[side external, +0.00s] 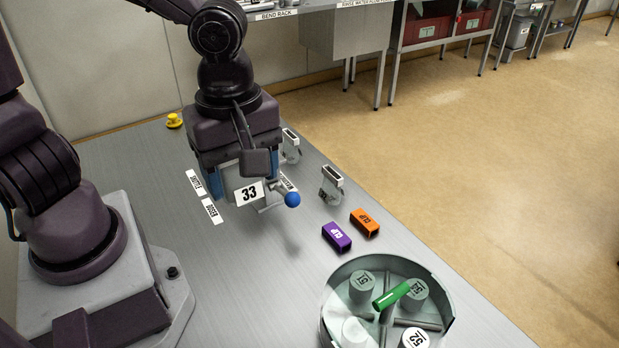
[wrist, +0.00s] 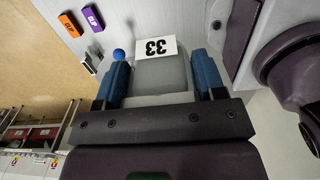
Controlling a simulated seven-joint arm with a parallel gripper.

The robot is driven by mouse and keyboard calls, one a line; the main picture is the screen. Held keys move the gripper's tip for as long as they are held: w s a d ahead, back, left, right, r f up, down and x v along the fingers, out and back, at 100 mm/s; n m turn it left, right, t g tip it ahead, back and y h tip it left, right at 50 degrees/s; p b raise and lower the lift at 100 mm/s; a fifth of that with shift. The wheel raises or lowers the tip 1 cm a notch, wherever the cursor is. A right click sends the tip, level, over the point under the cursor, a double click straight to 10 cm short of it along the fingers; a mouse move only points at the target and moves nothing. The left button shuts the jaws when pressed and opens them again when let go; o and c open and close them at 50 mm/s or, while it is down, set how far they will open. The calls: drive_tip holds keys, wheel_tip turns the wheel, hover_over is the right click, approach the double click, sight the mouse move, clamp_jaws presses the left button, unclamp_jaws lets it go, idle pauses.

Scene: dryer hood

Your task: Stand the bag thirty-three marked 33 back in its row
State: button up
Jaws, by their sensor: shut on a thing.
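My gripper (side external: 244,184) is shut on bag thirty-three, a grey block (wrist: 160,76) with a white card marked 33 (side external: 249,193). In the wrist view, the blue fingers (wrist: 162,75) stand on both sides of the block, and the card shows upside down at its far end. In the side view, my wrist and gripper hide most of the block. Whether its underside touches the table is hidden. Two small grey stands with pale tops, one far (side external: 291,146) and one near (side external: 332,187), stand to the right of my gripper.
A blue ball (side external: 292,199) shows beside the card. White labels (side external: 212,210) lie left of my gripper. Purple (side external: 337,237) and orange (side external: 364,222) clips lie to the right. A round clear-walled tub (side external: 331,318) with numbered pots and a green cylinder (side external: 391,296) stands at front right.

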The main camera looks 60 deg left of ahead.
wheel_tip(320, 180, up, 5)
drive_tip(key=shift+f, duration=0.1)
drive_tip(key=w+a+r+n, duration=0.15)
drive_tip(key=w+a, duration=0.45)
drive_tip(key=w, duration=0.6)
drive_tip(key=w+a+f+m, duration=0.1)
drive_tip(key=w+a+f, duration=0.1)
drive_tip(key=w+a, duration=1.2)
drive_tip(key=shift+m, duration=0.25)
drive_tip(key=f, duration=0.9)
drive_tip(key=s+a+f, duration=0.1)
drive_tip(key=f, duration=0.8)
drive_tip(key=a+f, duration=0.1)
drive_tip(key=f, duration=0.8)
drive_tip(key=shift+s+a+f, duration=0.25)
drive_tip(key=shift+f, duration=0.15)
drive_tip(key=shift+f, duration=0.15)
drive_tip(key=o, duration=1)
